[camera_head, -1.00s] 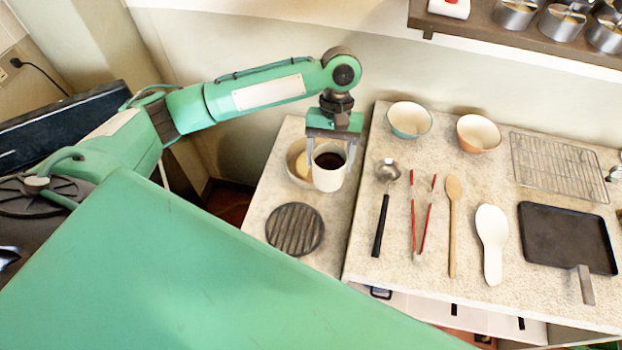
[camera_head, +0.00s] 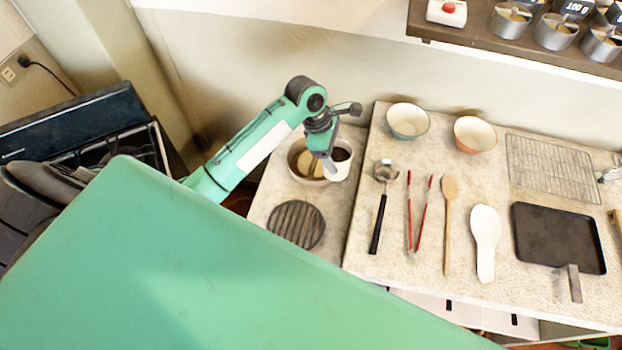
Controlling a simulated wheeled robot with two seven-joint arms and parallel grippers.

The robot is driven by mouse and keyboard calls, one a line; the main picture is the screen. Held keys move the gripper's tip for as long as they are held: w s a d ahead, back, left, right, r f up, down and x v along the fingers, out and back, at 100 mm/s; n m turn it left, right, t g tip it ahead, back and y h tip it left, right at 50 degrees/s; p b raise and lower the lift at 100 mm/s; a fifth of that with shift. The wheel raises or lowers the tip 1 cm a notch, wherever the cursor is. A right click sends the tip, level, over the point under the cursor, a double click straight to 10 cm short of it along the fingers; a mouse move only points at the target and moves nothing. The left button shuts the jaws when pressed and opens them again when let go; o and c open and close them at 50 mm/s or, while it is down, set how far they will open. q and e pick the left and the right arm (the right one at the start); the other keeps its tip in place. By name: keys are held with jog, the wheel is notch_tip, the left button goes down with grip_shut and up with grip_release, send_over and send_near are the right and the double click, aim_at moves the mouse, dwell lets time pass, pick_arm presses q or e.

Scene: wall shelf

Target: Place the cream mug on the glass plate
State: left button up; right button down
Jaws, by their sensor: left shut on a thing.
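The cream mug (camera_head: 341,168) with dark contents is upright over the left counter section. My left gripper (camera_head: 331,162) is shut on the mug at its left side; its far finger is hard to make out. A round cream vessel (camera_head: 293,158) with a tan inside is just left of the mug, partly hidden by my gripper; I cannot tell whether they touch. I cannot make out a clear glass plate. My right gripper is not in view.
A dark ridged round trivet (camera_head: 297,225) lies in front of the mug. On the right counter are a ladle (camera_head: 380,205), red tongs (camera_head: 421,215), a wooden spoon (camera_head: 448,220), a white spoon rest (camera_head: 485,240), two bowls, a wire rack and a dark pan (camera_head: 557,238).

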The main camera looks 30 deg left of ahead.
pick_arm(q)
jog(key=shift+f+p, duration=1.65)
jog(key=shift+f, duration=8.35)
jog(key=shift+f, duration=0.1)
jog(key=o, duration=1.3)
